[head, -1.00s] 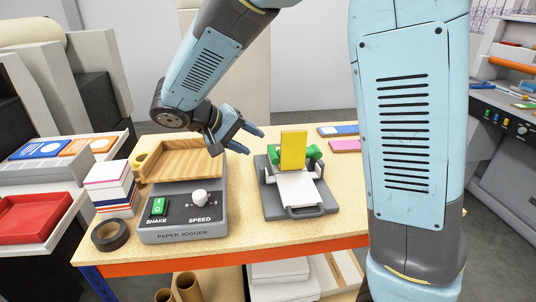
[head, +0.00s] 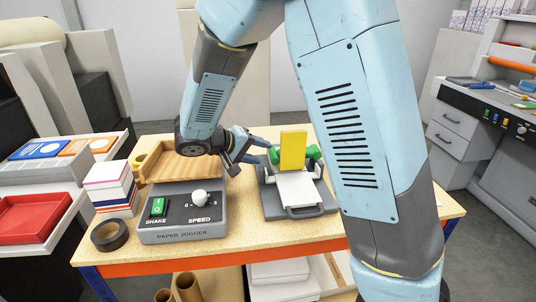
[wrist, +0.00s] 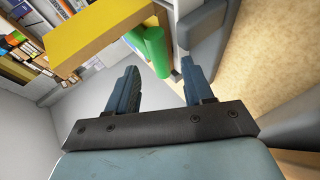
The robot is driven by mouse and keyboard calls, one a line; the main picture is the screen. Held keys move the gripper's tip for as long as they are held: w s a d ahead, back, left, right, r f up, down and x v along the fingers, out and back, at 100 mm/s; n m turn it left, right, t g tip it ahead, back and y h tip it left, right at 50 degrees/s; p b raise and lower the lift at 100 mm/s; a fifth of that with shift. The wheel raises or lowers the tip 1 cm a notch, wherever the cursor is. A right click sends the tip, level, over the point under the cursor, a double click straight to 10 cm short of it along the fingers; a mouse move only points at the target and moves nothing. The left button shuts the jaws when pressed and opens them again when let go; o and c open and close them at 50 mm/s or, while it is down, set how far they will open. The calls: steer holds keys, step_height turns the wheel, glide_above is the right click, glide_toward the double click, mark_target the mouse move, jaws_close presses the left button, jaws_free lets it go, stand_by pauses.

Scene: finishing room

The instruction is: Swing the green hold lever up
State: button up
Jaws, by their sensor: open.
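The green hold lever (head: 312,152) sits on a grey device (head: 265,200) on the table. A yellow upright plate (head: 293,150) stands in front of its middle, so only the green ends show at both sides. My gripper (head: 262,152) is open and empty, just left of the lever's left end. In the wrist view, the open fingers (wrist: 158,66) point at the green bar (wrist: 156,50), which lies ahead, roughly in line with the gap. The yellow plate (wrist: 100,38) is beside it. Whether a finger touches the lever cannot be told.
A paper jogger (head: 186,215) with a wooden tray (head: 185,165) stands left of the device, beneath my wrist. A stack of pads (head: 113,190) and a black tape roll (head: 109,236) are farther left. Bare tabletop shows at the front.

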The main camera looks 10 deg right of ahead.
mark_target(270, 155)
steer(key=shift+x, duration=1.95)
steer(key=shift+s+a, duration=0.1)
jaws_close()
steer(key=shift+f, duration=0.1)
